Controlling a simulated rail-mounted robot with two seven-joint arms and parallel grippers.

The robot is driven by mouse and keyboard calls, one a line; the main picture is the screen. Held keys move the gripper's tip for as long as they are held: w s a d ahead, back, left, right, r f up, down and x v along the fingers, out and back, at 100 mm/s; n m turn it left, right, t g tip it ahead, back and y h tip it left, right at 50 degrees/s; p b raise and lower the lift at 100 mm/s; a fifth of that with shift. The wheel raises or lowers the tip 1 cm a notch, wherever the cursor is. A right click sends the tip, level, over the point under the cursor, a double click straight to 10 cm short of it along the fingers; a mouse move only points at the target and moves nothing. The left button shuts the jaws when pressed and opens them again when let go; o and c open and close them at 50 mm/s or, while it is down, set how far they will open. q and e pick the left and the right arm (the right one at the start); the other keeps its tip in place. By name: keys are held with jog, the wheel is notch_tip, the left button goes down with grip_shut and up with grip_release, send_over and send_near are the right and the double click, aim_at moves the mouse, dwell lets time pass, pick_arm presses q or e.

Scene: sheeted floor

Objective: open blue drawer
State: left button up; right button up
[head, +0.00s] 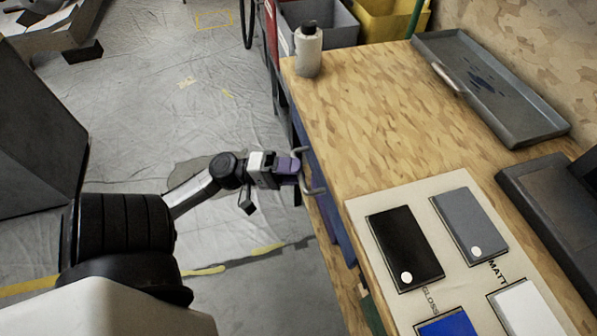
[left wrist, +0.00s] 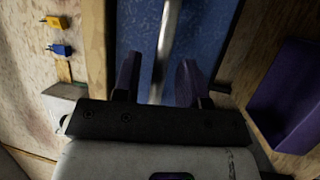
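The blue drawer (head: 333,207) is in the side of the wooden workbench, below its top, in the head view. Its blue front (left wrist: 208,35) fills the upper middle of the left wrist view. A metal bar handle (head: 314,189) stands out from it and also shows in the left wrist view (left wrist: 167,40). My left gripper (head: 296,164) is at the handle. Its two purple fingers (left wrist: 159,80) are apart, one on each side of the bar, with gaps visible between. Whether the drawer is fully closed is hard to tell. My right gripper is not in view.
The bench top (head: 375,130) carries a bottle (head: 308,52), a grey tray (head: 490,88) and a board with sample panels (head: 404,246). Grey (head: 335,25) and yellow (head: 392,22) bins stand behind. The sheeted floor (head: 225,115) left of the bench has free room.

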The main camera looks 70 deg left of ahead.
pick_arm(q)
jog(key=shift+w+d+r, duration=0.1)
jog(key=shift+w+d, duration=0.2)
jog(key=shift+w, duration=0.25)
grip_shut()
